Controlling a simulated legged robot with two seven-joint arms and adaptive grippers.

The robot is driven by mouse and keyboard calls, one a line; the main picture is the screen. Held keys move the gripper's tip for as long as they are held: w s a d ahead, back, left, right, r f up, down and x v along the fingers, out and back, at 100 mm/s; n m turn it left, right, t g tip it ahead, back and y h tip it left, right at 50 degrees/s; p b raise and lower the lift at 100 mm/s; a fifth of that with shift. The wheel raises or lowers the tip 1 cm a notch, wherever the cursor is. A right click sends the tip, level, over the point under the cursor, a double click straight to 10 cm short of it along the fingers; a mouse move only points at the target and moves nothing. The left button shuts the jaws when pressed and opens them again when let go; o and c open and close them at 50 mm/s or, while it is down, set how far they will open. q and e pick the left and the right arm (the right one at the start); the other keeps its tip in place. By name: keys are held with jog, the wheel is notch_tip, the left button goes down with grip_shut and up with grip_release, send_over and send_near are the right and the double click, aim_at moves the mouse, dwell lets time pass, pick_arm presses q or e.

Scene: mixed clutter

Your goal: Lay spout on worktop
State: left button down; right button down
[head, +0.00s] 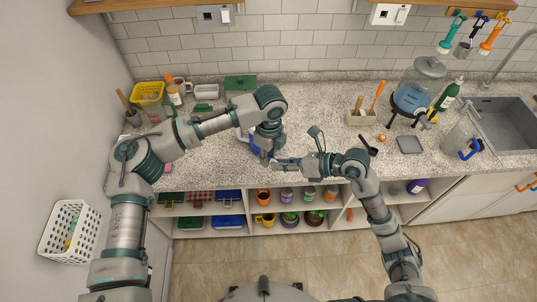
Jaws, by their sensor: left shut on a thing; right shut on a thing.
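My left gripper (266,156) points down over the front of the speckled worktop (220,165), left of the middle. A blue thing (253,146) shows beside its fingers, and the gripper is shut on it as far as I can see. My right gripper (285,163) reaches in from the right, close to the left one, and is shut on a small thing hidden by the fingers. The two grippers nearly meet at the worktop's front edge. I cannot make out a spout clearly; it may be hidden between the grippers.
A water dispenser (421,80) on a black stand, a utensil holder (360,118), a grey square (415,158) and a clear jug (456,138) stand right. A yellow basket (148,93) and green box (240,83) stand at the back. Open shelves lie below; worktop between is mostly clear.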

pick_arm(q)
jog(key=shift+w+d, duration=0.1)
jog(key=shift+d, duration=0.15)
pick_arm(e)
jog(key=c, duration=1)
grip_release()
jog(key=shift+s+a, duration=0.25)
jog(key=shift+s, duration=0.1)
pick_arm(q)
jog(key=shift+d, duration=0.25)
pick_arm(e)
jog(key=shift+w+d, duration=0.1)
jog(key=shift+d, duration=0.25)
